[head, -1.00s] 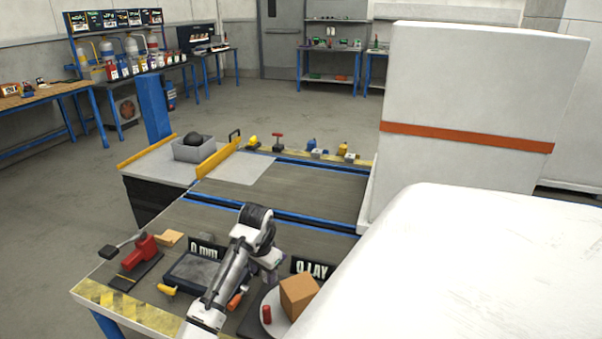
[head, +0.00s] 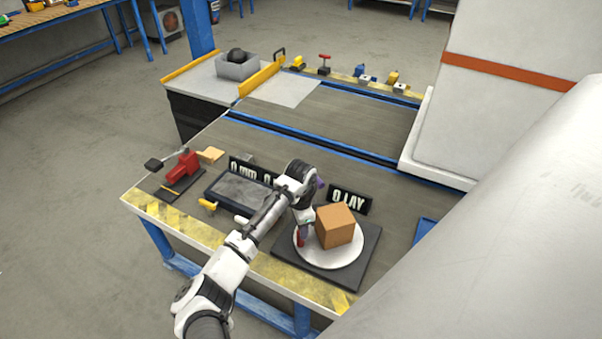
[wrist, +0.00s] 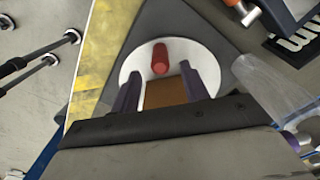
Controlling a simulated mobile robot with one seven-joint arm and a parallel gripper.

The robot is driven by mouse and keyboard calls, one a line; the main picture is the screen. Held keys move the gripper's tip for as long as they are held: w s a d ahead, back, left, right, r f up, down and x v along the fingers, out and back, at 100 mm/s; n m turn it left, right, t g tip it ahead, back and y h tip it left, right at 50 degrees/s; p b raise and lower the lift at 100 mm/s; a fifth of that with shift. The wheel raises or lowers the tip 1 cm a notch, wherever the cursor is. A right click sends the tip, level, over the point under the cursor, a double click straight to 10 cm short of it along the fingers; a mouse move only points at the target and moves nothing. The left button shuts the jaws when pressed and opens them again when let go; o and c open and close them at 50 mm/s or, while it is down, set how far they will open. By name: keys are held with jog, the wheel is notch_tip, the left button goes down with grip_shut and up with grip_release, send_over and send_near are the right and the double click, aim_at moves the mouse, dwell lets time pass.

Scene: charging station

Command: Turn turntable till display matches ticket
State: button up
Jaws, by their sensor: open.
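The turntable is a white disc (head: 345,258) on a dark square base. An orange-brown box (head: 335,226) stands on it, and an upright red peg (head: 300,238) is near its left rim. My gripper (head: 305,226) hangs over the disc's left side, close to the peg. In the wrist view my gripper (wrist: 158,88) is open, its two dark fingers over the disc (wrist: 135,65). The red peg (wrist: 160,58) shows just beyond the fingertips, and the box (wrist: 165,93) is partly hidden between and behind the fingers. A black display (head: 349,199) behind the turntable reads "0 LAY". No ticket can be made out.
A second black display (head: 245,169) reading "0 mm" stands behind a dark tray (head: 228,190). A red clamp-like tool (head: 183,167) is at the bench's left. A large white cabinet (head: 520,110) stands at the right.

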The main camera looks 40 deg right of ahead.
jog(key=shift+f, duration=2.05)
jog(key=shift+c, duration=0.5)
grip_shut()
